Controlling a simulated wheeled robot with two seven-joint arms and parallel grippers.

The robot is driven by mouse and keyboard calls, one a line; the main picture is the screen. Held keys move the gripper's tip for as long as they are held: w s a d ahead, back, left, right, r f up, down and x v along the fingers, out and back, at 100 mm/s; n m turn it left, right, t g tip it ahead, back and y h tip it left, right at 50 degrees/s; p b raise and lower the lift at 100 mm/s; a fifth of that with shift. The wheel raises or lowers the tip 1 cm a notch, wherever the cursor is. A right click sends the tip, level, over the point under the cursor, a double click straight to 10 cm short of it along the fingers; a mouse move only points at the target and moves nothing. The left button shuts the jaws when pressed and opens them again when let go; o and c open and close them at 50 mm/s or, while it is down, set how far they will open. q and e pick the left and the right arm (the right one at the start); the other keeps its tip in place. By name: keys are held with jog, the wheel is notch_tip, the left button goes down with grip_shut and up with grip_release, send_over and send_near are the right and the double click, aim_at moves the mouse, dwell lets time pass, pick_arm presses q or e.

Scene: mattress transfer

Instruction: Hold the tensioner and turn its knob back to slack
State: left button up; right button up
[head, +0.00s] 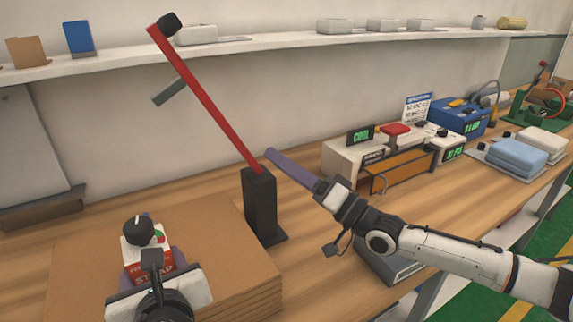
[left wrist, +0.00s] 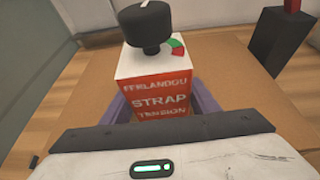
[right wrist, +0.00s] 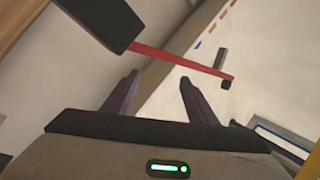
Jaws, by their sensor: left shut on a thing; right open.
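The tensioner (head: 133,243) is a small white and red box labelled STRAP TENSION, at the front left on a stack of cardboard. Its black round knob (head: 140,231) with a white mark sits on top. In the left wrist view the tensioner's red face (left wrist: 158,98) and knob (left wrist: 153,26) show clearly, with a green and red dial patch beside the knob. My left gripper (left wrist: 155,108) is shut on the tensioner's body, one purple finger on each side. My right gripper (head: 270,153) is raised to the right of the knob, open and empty in the right wrist view (right wrist: 157,85).
A black post (head: 262,205) with a long red lever (head: 210,100) stands between the cardboard stack (head: 215,250) and my right arm. Grey-white devices (head: 350,155), an orange tray (head: 400,172) and a blue box (head: 460,116) stand to the right. A shelf (head: 270,47) runs along the wall.

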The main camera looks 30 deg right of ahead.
jog(key=shift+d+f, duration=0.15)
jog(key=shift+d, duration=0.2)
dwell(0.3)
